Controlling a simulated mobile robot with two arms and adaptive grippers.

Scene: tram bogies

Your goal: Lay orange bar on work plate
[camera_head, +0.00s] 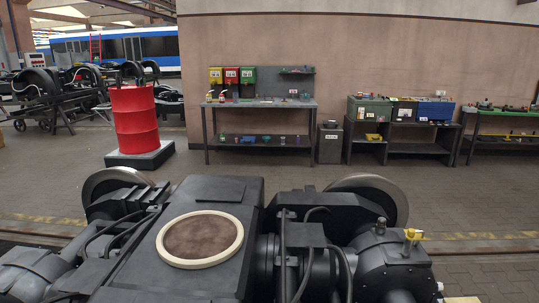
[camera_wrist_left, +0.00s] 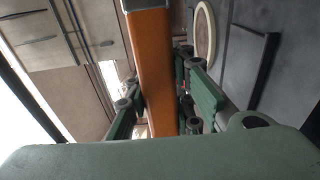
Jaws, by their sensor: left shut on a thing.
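The orange bar (camera_wrist_left: 152,72) shows in the left wrist view, long and straight with a grey end at the top of the picture. My left gripper (camera_wrist_left: 163,100) has green fingers on both sides of the bar and is shut on it. In the head view a round brown disc (camera_head: 200,238) with a cream rim lies on the dark bogie; I cannot tell if it is the work plate. The rim also shows in the left wrist view (camera_wrist_left: 204,32), to the right of the bar. Neither gripper nor the bar shows in the head view.
The bogie (camera_head: 240,190) with its wheels and pipes fills the front. A red drum (camera_head: 134,120) stands behind it at left. A workbench (camera_head: 262,105) and a low shelf (camera_head: 405,148) with boxes stand along the wall. The floor between is clear.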

